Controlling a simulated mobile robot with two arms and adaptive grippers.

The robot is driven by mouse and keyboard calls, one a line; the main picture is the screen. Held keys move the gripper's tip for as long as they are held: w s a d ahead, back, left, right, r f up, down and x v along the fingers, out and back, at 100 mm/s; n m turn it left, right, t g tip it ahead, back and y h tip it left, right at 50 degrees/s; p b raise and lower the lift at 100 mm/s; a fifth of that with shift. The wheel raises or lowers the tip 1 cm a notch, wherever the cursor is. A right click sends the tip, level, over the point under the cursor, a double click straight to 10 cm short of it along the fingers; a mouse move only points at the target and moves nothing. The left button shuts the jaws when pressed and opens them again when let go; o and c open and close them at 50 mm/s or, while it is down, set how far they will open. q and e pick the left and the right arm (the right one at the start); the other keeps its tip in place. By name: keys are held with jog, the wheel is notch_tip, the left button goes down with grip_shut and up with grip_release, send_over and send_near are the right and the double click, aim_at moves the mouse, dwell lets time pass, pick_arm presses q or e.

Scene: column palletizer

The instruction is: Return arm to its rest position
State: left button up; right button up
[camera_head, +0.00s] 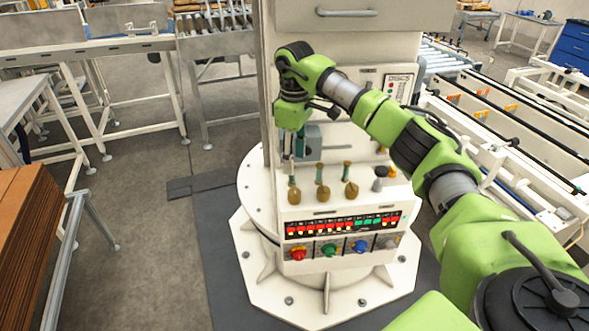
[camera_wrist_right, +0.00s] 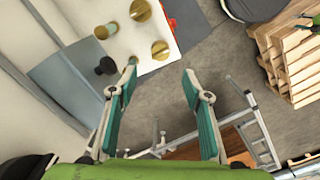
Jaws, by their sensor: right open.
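My right arm reaches in from the lower right of the head view and bends down at its wrist beside the white machine column (camera_head: 361,50). My right gripper (camera_head: 291,150) hangs in front of the column, pointing down, above the left end of the control panel (camera_head: 309,215). In the right wrist view the two teal fingers of the right gripper (camera_wrist_right: 160,72) are spread apart with nothing between them. I do not see my left gripper.
The panel carries several brass knobs (camera_head: 351,189) with green stems, a grey-topped knob (camera_head: 380,178), a red button (camera_head: 298,253) and a blue button (camera_head: 360,246). Brown cardboard sheets (camera_head: 28,235) are stacked left. Conveyor rails (camera_head: 500,125) run at right. Open floor lies left of the column.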

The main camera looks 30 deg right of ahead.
jog(key=shift+r, duration=0.3)
